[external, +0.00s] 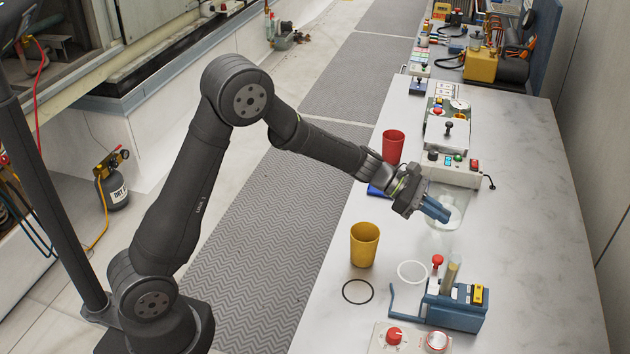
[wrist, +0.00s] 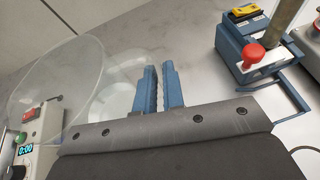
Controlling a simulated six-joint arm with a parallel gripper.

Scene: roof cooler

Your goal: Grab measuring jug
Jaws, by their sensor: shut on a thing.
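The measuring jug (external: 447,213) is clear and hard to make out in the external view, at my gripper's fingers above the grey bench top (external: 530,260). In the wrist view the clear jug (wrist: 58,78) shows as a large round outline on the left, beside the fingers. My gripper (external: 434,208) has blue fingers, close together in the wrist view (wrist: 162,82). It is shut on the jug, though the gripped part is hard to see between the fingers. I cannot tell whether the jug touches the bench.
A red cup (external: 393,146) stands behind my wrist, and a yellow cup (external: 364,244) stands nearer. A blue device with a red knob (external: 455,305) is in front, near a white ring (external: 411,272) and a black ring (external: 357,291). A white instrument (external: 450,168) stands behind the jug. The bench's right side is clear.

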